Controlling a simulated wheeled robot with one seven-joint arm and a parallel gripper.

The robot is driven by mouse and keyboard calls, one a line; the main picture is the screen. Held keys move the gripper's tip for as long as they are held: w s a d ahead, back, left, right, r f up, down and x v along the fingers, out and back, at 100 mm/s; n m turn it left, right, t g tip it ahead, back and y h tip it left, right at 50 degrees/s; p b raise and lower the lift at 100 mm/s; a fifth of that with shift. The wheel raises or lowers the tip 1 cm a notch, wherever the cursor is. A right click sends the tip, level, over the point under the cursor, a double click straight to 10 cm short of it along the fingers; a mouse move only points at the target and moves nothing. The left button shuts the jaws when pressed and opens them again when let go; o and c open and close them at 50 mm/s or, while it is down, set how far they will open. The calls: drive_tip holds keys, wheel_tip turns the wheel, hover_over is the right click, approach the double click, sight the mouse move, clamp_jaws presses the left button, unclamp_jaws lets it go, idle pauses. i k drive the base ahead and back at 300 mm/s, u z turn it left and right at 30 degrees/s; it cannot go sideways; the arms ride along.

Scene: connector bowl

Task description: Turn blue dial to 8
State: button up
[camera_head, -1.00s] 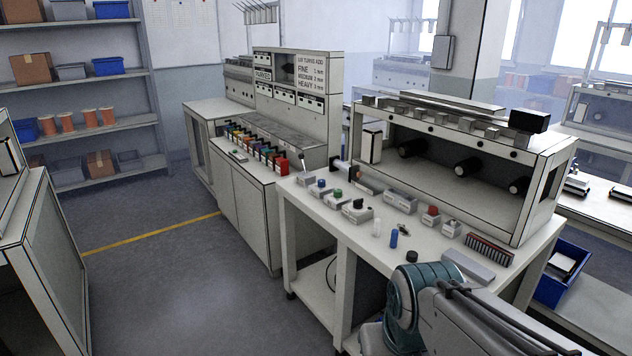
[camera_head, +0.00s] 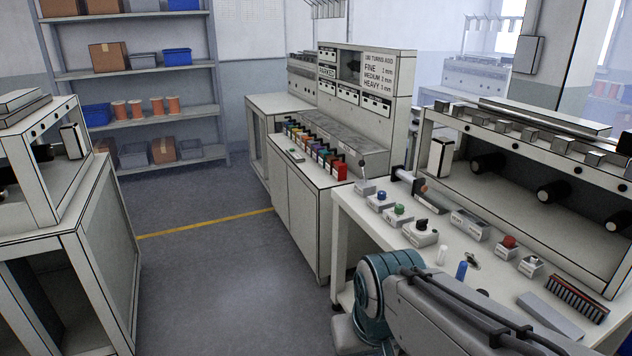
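A small grey box with a blue knob (camera_head: 381,198) stands at the left end of the white workbench (camera_head: 352,221). It may be the blue dial, but its markings are too small to read. A box with a green knob (camera_head: 399,210) and a box with a black knob (camera_head: 421,226) stand next to it, nearer to me. A blue cylinder (camera_head: 461,271) stands upright on the bench beside a white one (camera_head: 441,255). My arm crosses the lower right of the view, in front of the bench. My gripper is out of view.
A box with a red button (camera_head: 508,246) and a dark-toothed strip (camera_head: 577,298) lie farther right on the bench. A raised shelf unit (camera_head: 540,150) stands along its back. Left of the bench, the floor (camera_head: 215,280) is clear up to another cabinet (camera_head: 105,250).

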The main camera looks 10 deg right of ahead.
sight(381, 195)
drive_tip(key=u, duration=0.25)
drive_tip(key=i, duration=1.55)
drive_tip(key=z, duration=0.7)
drive_tip(key=i, duration=0.65)
drive_tip(key=z, duration=0.4)
